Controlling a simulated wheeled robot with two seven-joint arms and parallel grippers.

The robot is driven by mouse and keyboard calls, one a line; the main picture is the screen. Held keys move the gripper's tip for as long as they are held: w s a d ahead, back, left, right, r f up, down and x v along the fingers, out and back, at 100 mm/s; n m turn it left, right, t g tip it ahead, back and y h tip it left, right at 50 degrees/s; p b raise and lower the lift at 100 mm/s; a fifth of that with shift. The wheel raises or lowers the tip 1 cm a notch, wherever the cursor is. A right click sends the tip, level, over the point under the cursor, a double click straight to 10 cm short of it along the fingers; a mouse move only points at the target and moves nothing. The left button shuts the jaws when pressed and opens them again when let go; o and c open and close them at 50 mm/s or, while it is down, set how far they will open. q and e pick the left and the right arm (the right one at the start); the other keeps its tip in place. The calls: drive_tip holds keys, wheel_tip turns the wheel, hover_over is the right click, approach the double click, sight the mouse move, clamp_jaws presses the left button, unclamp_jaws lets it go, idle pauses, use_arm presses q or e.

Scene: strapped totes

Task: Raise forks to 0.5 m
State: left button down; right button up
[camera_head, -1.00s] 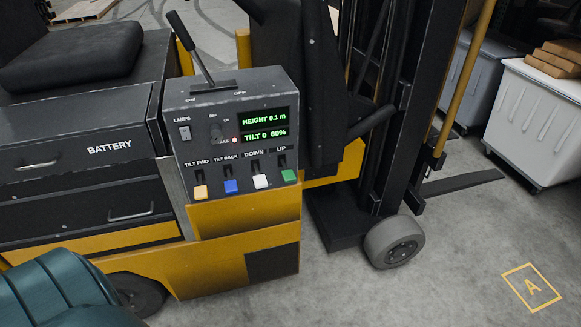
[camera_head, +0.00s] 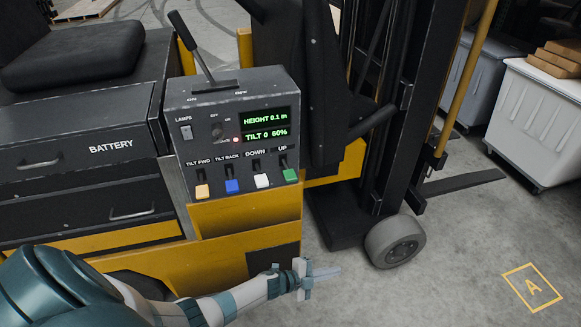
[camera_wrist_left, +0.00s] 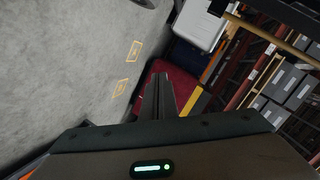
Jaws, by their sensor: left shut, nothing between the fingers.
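The forklift's control panel (camera_head: 228,160) faces me. Its display (camera_head: 266,125) reads HEIGHT 0.1 m and TILT 0 60%. Below it stand the yellow TILT FWD lever (camera_head: 202,190), the blue TILT BACK lever (camera_head: 232,186), the white DOWN lever (camera_head: 261,180) and the green UP lever (camera_head: 290,174). A fork (camera_head: 462,183) lies low near the floor at the right. My left gripper (camera_head: 325,272) is shut and empty, below and to the right of the panel, apart from the levers. Its closed fingers also show in the left wrist view (camera_wrist_left: 159,95). My right gripper is out of view.
The black mast (camera_head: 385,110) and front wheel (camera_head: 394,242) stand right of the panel. A white tote (camera_head: 540,120) with brown boxes (camera_head: 558,58) on it stands at the far right. Open floor with a yellow A mark (camera_head: 532,287) lies at the lower right.

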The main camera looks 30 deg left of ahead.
use_arm(q)
drive_tip(key=w+d+r+m+g+h, duration=0.2)
drive_tip(key=w+r+m+h, duration=0.15)
drive_tip(key=r+m, duration=0.4)
drive_tip(key=w+d+r+m+g+h, duration=0.2)
drive_tip(key=w+r+m, duration=0.2)
drive_tip(key=r, duration=0.6)
wheel_tip(320, 180, up, 29)
drive_tip(key=m+g+y, duration=0.8)
drive_tip(key=m+y, duration=0.5)
drive_tip(key=m, duration=0.1)
hover_over(290, 175)
drive_tip(key=shift+m, duration=0.25)
drive_tip(key=shift+f+p, duration=0.1)
drive_tip(key=shift+p, duration=0.2)
wheel_tip(290, 175, down, 13)
drive_tip(key=p, duration=0.6)
drive_tip(key=shift+d+f, duration=0.1)
drive_tip(key=shift+f, duration=0.35)
